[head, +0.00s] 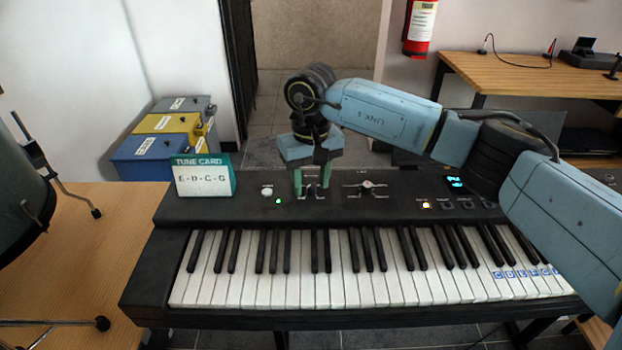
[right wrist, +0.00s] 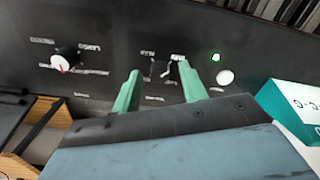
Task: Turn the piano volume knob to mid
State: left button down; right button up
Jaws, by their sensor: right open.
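The black piano (head: 330,211) stands in front of me with its control panel along the back. A round knob with a white face and red pointer mark (right wrist: 64,62), ringed by labels, sits on the panel. It also shows in the head view (head: 368,184), right of my right gripper. The labels are too small to read, so I cannot tell its setting. My right gripper (head: 312,186) is open and points down at the panel, left of this knob. In the right wrist view its green fingers (right wrist: 160,74) straddle a small dark control (right wrist: 158,69). My left gripper is out of view.
A white round button (head: 267,191) and green light (head: 278,201) lie left of the gripper. The tune card (head: 203,176) stands at the piano's left end, before stacked boxes (head: 165,140). A lit display (head: 455,183) and buttons are at the panel's right, under my arm.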

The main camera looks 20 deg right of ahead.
grip_shut()
dwell(0.3)
